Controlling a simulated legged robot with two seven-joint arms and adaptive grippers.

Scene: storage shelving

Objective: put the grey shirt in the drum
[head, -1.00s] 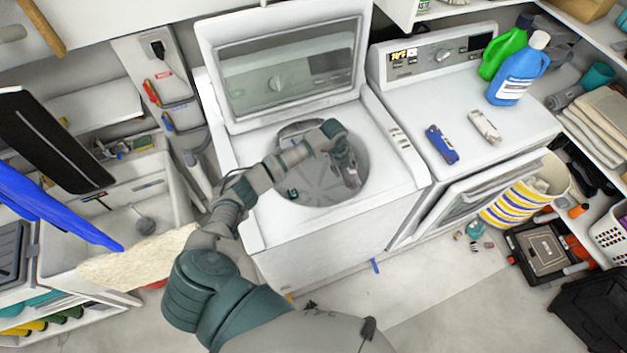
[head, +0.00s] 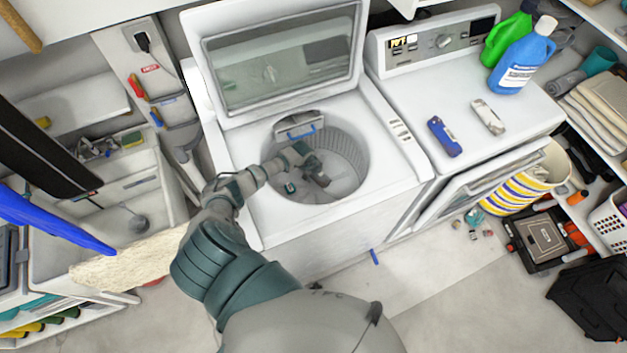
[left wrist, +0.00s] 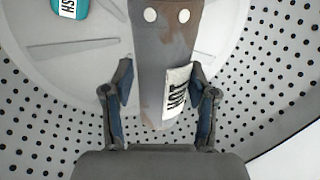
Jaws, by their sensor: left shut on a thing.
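The open top-loading drum (head: 345,150) is in the middle of the head view. My left gripper (head: 318,178) is down inside it, near the drum floor. In the left wrist view my left gripper (left wrist: 160,85) has its fingers on either side of a long grey-brown thing (left wrist: 160,50) and is shut on it. This thing has two white dots and a white tag reading HOT. I cannot tell whether it is the grey shirt; no shirt shape shows plainly. My right gripper is not in view.
A small teal item (left wrist: 70,8) lies on the drum floor. The raised lid (head: 280,60) stands behind the opening. A dryer (head: 400,105) with blue and green bottles is at the right; a sink (head: 125,200) is at the left.

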